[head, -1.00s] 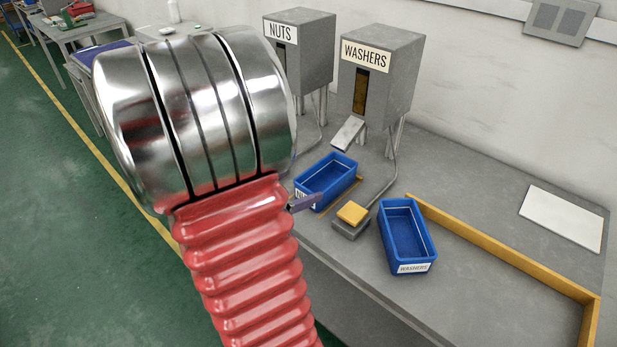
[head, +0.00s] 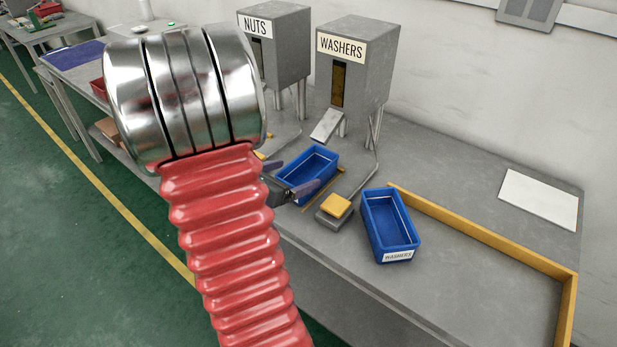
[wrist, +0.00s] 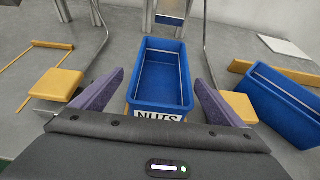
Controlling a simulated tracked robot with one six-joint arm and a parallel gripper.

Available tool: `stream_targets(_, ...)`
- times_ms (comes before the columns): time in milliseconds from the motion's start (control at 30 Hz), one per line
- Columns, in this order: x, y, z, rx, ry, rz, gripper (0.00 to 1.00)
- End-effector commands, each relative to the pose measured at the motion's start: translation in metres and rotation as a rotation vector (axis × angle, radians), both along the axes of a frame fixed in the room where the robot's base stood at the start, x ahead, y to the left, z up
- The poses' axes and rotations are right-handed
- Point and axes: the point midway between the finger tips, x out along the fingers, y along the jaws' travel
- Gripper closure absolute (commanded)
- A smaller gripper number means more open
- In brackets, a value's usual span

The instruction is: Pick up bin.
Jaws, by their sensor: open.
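Two blue bins stand on the grey bench. The bin labelled NUTS (wrist: 160,75) is straight ahead in the wrist view, its near end with the label lying between my finger tips. In the head view this blue bin (head: 309,172) sits below the washers dispenser, partly hidden by my gripper. The bin labelled WASHERS (head: 388,226) stands to its right, and also shows at the right of the wrist view (wrist: 284,100). My gripper (wrist: 160,98) is open and empty, with its purple fingers spread at the near end of the NUTS bin. My arm hides part of the head view.
The washers dispenser (head: 350,75) and nuts dispenser (head: 275,50) stand behind the bins. A yellow pedal (head: 335,205) on a grey base lies between the bins.

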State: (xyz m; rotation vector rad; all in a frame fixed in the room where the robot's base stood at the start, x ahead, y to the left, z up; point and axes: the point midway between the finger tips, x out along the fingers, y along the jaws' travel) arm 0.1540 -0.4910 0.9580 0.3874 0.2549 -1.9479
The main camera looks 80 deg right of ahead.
Motion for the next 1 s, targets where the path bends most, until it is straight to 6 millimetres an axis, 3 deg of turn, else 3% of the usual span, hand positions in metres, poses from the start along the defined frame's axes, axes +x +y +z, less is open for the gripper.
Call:
stream_targets(167, -0.006, -0.014, -0.006, 0.001, 0.001, -0.001, 0.08)
stream_targets(633, -0.010, -0.019, -0.009, 0.000, 0.001, -0.002, 0.08)
stream_targets(1000, -0.028, -0.054, -0.025, 0.000, 0.001, -0.002, 0.08)
